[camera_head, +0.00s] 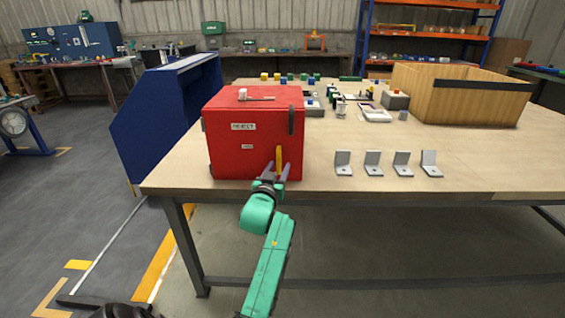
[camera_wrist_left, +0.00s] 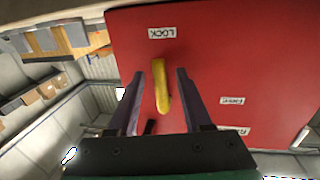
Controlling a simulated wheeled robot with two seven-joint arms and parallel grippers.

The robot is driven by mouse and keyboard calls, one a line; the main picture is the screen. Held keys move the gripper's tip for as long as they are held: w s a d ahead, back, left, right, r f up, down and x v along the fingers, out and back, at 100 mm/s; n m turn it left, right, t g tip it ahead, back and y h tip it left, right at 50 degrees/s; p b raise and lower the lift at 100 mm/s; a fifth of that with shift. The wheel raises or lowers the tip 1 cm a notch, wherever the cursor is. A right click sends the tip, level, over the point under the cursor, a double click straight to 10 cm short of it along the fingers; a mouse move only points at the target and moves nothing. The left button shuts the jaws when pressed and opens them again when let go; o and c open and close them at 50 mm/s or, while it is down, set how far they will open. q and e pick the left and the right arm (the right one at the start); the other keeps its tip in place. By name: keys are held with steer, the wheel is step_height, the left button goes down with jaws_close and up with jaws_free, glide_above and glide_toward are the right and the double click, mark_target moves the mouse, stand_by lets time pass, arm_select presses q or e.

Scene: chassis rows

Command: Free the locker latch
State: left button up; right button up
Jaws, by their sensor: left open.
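A red locker box (camera_head: 235,155) stands near the front left edge of the workbench. Its yellow latch handle (camera_head: 279,155) is on the front face toward the right and looks upright. My left gripper (camera_head: 278,168) is at the front of the locker, around the latch. Its fingers (camera_wrist_left: 160,80) are open, with a visible gap on both sides of the handle. My right gripper is not in view.
Several grey metal brackets (camera_head: 373,163) stand in a row on the workbench (camera_head: 470,178), right of the locker. A wooden crate (camera_head: 460,98) is at the back right. Small parts lie behind the locker. A blue cabinet (camera_head: 165,120) stands left of the bench.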

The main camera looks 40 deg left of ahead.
arm_select(q)
steer(key=shift+s+d+r, duration=0.1)
steer(key=shift+s+r, duration=0.2)
steer(key=shift+s, duration=0.05)
steer(key=shift+c, duration=1.2)
jaws_close()
